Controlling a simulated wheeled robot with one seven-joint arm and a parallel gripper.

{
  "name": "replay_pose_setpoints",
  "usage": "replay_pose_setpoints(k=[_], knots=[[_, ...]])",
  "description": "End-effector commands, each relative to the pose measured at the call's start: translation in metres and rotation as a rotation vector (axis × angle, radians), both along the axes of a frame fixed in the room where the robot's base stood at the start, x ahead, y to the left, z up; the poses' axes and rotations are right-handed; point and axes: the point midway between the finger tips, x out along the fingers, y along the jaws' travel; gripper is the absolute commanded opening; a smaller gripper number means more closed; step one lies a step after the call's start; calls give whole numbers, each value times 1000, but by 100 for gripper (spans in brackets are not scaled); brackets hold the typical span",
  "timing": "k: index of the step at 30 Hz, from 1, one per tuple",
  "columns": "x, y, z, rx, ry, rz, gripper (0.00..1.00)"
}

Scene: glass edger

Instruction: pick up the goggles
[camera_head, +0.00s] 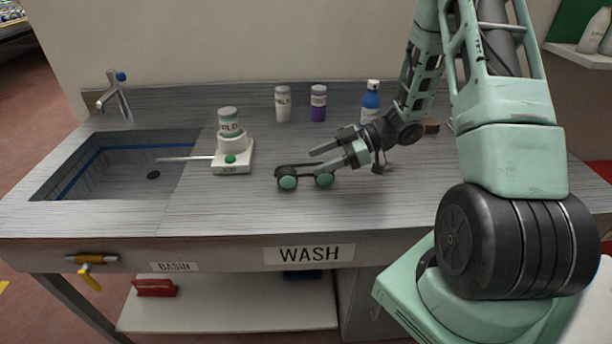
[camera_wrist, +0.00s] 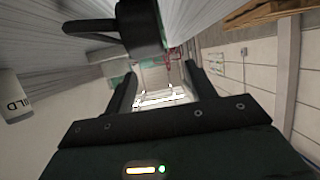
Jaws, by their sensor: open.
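The goggles (camera_head: 288,182), with round green lenses and a dark frame, lie on the grey worktop to the right of the basin. In the wrist view a dark piece with a thin arm, apparently the goggles (camera_wrist: 140,25), shows at the top edge, partly cut off. My gripper (camera_head: 317,161) is just above and to the right of the goggles, with its fingers reaching left over them. In the wrist view my gripper (camera_wrist: 160,80) has its two fingers apart with nothing between them. I cannot tell whether a finger touches the goggles.
A white stand with a green-labelled jar (camera_head: 229,122) is left of the goggles. A white jar (camera_head: 282,104), a purple jar (camera_head: 318,103) and a blue bottle (camera_head: 370,102) stand behind. The sink basin (camera_head: 110,170) is at left. The worktop in front is clear.

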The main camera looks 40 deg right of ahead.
Motion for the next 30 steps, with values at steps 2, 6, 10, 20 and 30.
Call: replay_pose_setpoints(k=[2, 6, 10, 20, 30], knots=[[3, 6, -3, 1, 1, 3, 55], [12, 21, -13, 3, 1, 4, 55], [20, 34, -20, 3, 1, 2, 55], [24, 40, -24, 1, -1, 1, 55], [24, 39, -24, 1, -1, 1, 6]])
